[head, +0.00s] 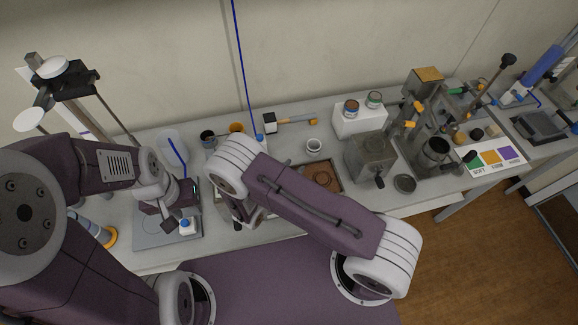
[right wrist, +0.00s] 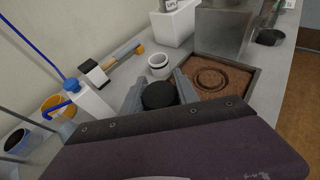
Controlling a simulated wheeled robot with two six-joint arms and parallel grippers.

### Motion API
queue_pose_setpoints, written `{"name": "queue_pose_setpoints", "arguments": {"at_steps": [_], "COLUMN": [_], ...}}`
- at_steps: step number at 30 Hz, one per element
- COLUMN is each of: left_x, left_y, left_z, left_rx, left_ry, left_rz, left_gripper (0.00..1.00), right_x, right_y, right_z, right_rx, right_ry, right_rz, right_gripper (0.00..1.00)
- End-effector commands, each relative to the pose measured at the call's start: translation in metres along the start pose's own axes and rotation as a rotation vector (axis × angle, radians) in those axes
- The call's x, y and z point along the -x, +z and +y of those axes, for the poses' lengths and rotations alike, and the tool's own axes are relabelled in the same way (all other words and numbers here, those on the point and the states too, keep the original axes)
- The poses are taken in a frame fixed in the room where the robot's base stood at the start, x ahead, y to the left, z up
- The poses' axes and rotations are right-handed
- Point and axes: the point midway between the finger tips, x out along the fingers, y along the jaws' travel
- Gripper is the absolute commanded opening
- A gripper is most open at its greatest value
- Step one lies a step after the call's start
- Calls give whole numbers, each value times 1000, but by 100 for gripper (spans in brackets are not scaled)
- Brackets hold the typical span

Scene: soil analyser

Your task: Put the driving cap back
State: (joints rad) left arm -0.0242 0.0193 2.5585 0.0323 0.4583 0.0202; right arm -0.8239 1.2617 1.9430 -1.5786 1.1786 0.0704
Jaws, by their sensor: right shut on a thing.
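A black round cap (right wrist: 159,96), which looks like the driving cap, sits between the fingers of my right gripper (right wrist: 158,88) in the right wrist view. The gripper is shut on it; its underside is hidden. A soil tray (right wrist: 247,70) with a ring-shaped mark (right wrist: 211,80) in brown soil lies just right of the gripper. A small white cup (right wrist: 159,67) stands just beyond it. In the head view my right forearm hides most of that gripper and the cap.
A mallet (head: 290,120) lies behind the tray. A white block (head: 360,120) with small jars is behind.

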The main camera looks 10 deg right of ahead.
Motion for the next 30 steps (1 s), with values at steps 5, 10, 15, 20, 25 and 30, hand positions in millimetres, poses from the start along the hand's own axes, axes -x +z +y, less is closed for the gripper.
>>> {"name": "queue_pose_setpoints", "arguments": {"at_steps": [5, 10, 15, 20, 25, 30], "left_x": [-20, -19, -19, -19, -20, -27], "left_y": [3, 3, 3, 3, 3, 4], "left_z": [0, 0, 0, 0, 0, 0], "left_rx": [0, -1, 0, 0, 0, 0], "left_ry": [0, 0, 0, 0, 0, 0], "left_rz": [-2, -2, -2, -2, -2, -2], "left_gripper": [36, 36, 36, 36, 36, 36], "right_x": [-13, -14, -13, -13, -14, 7], "right_y": [-25, -25, -25, -24, -26, -30], "right_z": [-8, -8, -8, -8, -8, -6], "right_rx": [6, 6, 6, 6, 6, 5], "right_ry": [6, 7, 7, 8, 8, 16], "right_rz": [1, 1, 1, 1, 1, 1], "right_gripper": [0, 0, 50, 58, 58, 58]}}
